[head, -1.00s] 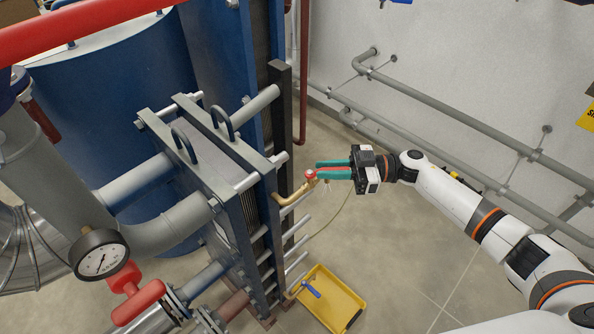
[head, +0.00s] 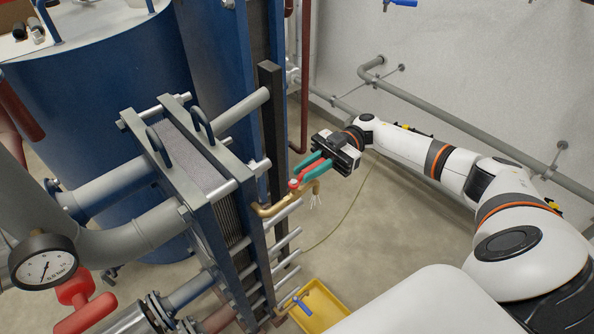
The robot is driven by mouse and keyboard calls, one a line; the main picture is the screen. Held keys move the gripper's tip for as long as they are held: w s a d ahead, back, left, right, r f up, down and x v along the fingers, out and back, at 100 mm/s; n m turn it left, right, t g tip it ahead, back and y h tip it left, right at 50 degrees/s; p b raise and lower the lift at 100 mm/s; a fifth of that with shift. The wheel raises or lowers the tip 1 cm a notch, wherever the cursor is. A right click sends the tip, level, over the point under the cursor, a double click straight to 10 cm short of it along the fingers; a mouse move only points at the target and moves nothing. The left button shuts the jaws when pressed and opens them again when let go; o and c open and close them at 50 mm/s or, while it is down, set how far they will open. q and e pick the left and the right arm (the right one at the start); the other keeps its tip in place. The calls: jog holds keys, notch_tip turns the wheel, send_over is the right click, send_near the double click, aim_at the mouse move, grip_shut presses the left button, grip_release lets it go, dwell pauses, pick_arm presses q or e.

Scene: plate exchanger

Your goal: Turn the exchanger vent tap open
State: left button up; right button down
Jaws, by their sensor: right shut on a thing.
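The exchanger vent tap (head: 293,184) has a red handle and a brass body on a bent brass pipe (head: 268,211) at the side of the plate exchanger (head: 185,170). My right gripper (head: 306,178), with teal fingers, is shut on the tap's red handle. The handle shows between the fingers and points up and right toward the gripper's body. The brass outlet points down, with pale strands hanging below it. My left gripper is not in view.
A pressure gauge (head: 43,262) and a red valve handle (head: 85,305) are at lower left. Grey pipes (head: 440,108) run along the back wall.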

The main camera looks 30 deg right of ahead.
jog(key=shift+n+g, duration=0.3)
jog(key=shift+g, duration=0.1)
jog(key=c, duration=1.3)
grip_release()
jog(key=w+d+b, duration=0.2)
jog(key=d+b, duration=0.5)
jog(key=d, duration=0.4)
jog(key=shift+w+d, duration=0.15)
jog(key=shift+d, duration=0.25)
